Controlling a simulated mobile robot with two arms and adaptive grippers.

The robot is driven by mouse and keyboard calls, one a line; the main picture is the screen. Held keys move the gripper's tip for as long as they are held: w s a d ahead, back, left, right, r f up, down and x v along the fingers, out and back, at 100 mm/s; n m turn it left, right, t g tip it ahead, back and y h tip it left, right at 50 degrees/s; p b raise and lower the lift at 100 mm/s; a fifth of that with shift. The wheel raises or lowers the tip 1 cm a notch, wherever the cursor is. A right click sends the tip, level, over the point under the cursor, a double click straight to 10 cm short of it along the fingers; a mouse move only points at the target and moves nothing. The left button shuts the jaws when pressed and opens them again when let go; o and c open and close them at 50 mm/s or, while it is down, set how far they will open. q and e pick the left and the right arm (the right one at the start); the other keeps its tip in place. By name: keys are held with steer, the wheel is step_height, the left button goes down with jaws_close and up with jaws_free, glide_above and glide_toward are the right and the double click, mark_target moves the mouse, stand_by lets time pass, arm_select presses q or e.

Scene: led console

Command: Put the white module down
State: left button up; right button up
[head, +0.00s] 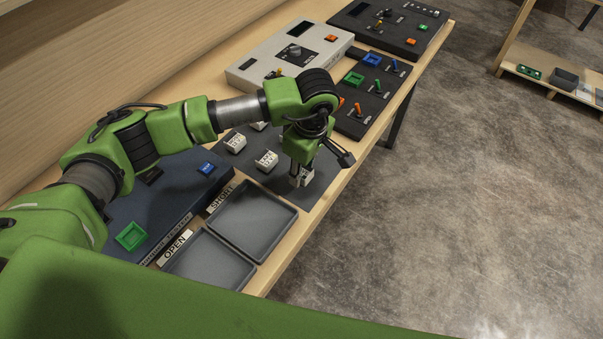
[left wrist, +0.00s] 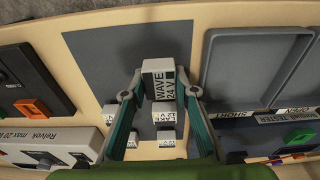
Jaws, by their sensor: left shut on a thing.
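My left gripper (head: 303,168) points down over the front part of a dark grey mat (head: 318,186). It is shut on a white module (head: 304,181). In the left wrist view the module (left wrist: 158,75) sits between the two fingertips (left wrist: 158,93) of my left gripper, with "WAVE 24V" printed on its side. I cannot tell whether its underside touches the mat. Several similar white modules stand on the mat, among them one at the left (head: 235,143) and one in the middle (head: 266,161). My right gripper is not in view.
Two grey trays, SHORT (head: 287,220) and OPEN (head: 238,279), lie nearer me beside the mat. A dark blue tester (head: 180,195) with a green square (head: 131,236) stands left of them. Beyond the mat are dark switch panels (head: 350,127) and a pale console (head: 262,62).

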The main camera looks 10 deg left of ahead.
arm_select(q)
steer(key=shift+s+f+p, duration=0.1)
steer(key=shift+f+p, duration=0.65)
steer(key=shift+f, duration=0.65)
steer(key=shift+f, duration=0.15)
steer(key=o, duration=1.1)
